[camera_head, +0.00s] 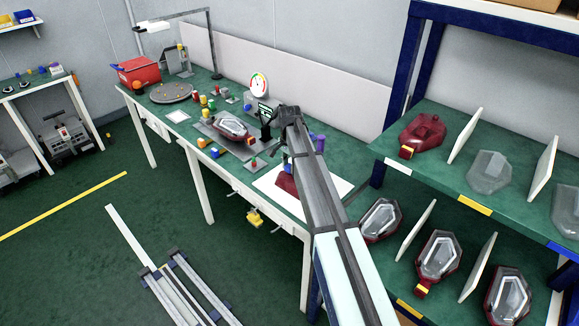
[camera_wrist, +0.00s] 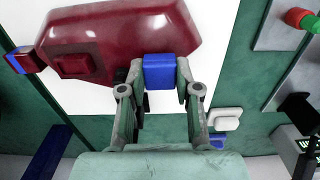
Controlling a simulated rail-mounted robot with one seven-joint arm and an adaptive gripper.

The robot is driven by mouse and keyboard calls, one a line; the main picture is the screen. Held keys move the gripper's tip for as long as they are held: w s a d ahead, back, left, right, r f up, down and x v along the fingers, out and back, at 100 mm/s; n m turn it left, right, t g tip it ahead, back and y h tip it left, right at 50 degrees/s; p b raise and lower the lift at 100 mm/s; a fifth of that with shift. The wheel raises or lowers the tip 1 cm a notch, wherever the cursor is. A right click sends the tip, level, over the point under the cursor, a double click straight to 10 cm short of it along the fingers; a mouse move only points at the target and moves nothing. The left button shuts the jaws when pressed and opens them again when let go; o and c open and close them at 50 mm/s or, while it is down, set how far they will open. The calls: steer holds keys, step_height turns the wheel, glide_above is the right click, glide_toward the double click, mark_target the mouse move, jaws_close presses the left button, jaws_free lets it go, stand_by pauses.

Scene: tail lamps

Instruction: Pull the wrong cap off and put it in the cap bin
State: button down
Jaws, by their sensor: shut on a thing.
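In the wrist view, my gripper (camera_wrist: 160,76) is shut on a blue block-shaped cap (camera_wrist: 159,71), with one finger on each side. The cap is at the lower edge of a dark red lamp housing (camera_wrist: 120,35); I cannot tell whether it is still seated in it. Another blue and red piece (camera_wrist: 22,60) sticks out at the housing's left end. The housing lies over a white mat (camera_wrist: 62,102). In the head view, the red housing (camera_head: 286,183) shows on the white mat (camera_head: 333,188), partly behind my arm. No container is clearly identifiable as the cap bin.
A red bin (camera_head: 136,71) and a round tray (camera_head: 171,93) stand at the bench's far end. A clear-lensed lamp (camera_head: 230,127), small coloured caps (camera_head: 205,100) and a dial gauge (camera_head: 259,84) crowd the middle. A shelf rack (camera_head: 400,70) with lamps stands at right.

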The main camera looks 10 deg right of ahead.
steer(key=shift+r+p, duration=0.35)
steer(key=shift+r, duration=0.45)
steer(key=shift+r+p, duration=0.35)
steer(key=shift+r, duration=0.3)
steer(key=shift+s+n, duration=0.15)
steer(key=shift+n, duration=0.55)
steer(key=s+r+n, duration=0.2)
steer(key=s+n, duration=0.2)
steer(key=s, duration=0.8)
steer(key=s+r+n, duration=0.3)
steer(key=s+n, duration=0.2)
steer(key=s, duration=0.8)
steer(key=shift+r, duration=0.2)
